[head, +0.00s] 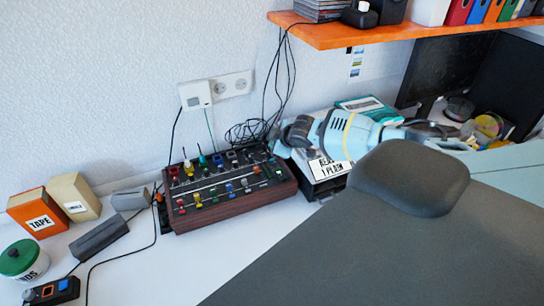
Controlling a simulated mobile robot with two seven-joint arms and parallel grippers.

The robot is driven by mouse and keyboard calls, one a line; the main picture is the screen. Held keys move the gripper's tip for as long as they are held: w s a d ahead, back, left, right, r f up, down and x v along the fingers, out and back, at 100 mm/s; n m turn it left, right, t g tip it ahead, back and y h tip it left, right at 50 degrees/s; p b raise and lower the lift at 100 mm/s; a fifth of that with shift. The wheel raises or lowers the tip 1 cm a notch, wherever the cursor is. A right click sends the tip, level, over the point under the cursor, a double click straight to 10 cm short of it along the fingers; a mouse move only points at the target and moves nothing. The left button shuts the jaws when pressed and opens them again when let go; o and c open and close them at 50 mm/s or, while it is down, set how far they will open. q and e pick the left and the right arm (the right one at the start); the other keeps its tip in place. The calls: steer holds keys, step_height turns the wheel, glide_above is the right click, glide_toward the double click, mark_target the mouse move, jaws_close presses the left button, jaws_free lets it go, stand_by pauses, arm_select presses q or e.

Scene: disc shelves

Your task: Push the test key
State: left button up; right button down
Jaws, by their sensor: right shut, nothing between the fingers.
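No key with a legible "test" label shows. A brown control box (226,189) with several coloured knobs and switches sits on the white desk against the wall. A small white box (195,96) is on the wall beside the sockets, its details too small to read. A small dark device (51,291) with an orange-edged button lies at the bottom left. My right gripper (281,149) is at the back right corner of the control box, shut and empty. I cannot tell whether it touches the box. My left gripper is not in view.
A dark tray (322,187) with a labelled white card stands right of the control box. An orange shelf (345,34) hangs above. Black cables (250,131) hang behind the box.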

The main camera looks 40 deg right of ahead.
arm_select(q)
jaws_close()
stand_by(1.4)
